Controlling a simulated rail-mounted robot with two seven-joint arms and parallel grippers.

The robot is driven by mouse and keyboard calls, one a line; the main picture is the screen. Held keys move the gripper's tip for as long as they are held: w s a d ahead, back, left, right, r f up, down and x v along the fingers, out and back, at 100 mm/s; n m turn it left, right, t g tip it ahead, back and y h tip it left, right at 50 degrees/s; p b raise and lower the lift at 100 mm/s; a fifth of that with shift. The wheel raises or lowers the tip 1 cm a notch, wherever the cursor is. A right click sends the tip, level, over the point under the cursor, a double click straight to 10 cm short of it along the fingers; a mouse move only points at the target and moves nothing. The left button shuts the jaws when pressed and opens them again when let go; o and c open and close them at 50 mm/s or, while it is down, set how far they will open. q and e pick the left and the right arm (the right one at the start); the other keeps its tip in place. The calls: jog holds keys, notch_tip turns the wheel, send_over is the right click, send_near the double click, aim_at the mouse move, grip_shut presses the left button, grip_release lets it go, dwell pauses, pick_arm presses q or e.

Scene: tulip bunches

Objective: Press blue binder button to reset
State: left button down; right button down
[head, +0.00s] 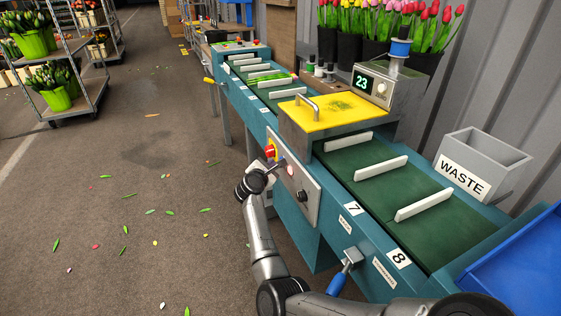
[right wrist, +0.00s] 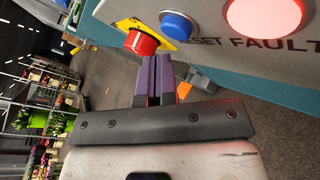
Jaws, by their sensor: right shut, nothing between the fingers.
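The blue button (right wrist: 177,26) is a round cap on the grey control panel (right wrist: 220,50), beside the printed word that ends in "SET". To its left in the right wrist view is a red mushroom button (right wrist: 140,42) on a yellow plate. To its right is a large red lamp (right wrist: 263,14) labelled FAULT. My right gripper (right wrist: 157,62) is shut and empty, its purple fingertips just below the red and blue buttons; I cannot tell whether they touch anything. In the head view my right gripper (head: 281,161) is at the panel and the blue button cannot be made out. My left gripper is not in view.
The teal conveyor (head: 352,222) with white dividers runs along the right. A grey WASTE bin (head: 480,165) is at right. The floor at left is open, with scattered leaves.

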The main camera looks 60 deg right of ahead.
dwell(0.6)
jog(key=shift+s+d, duration=0.15)
jog(key=shift+d, duration=0.05)
jog(key=shift+s+d, duration=0.15)
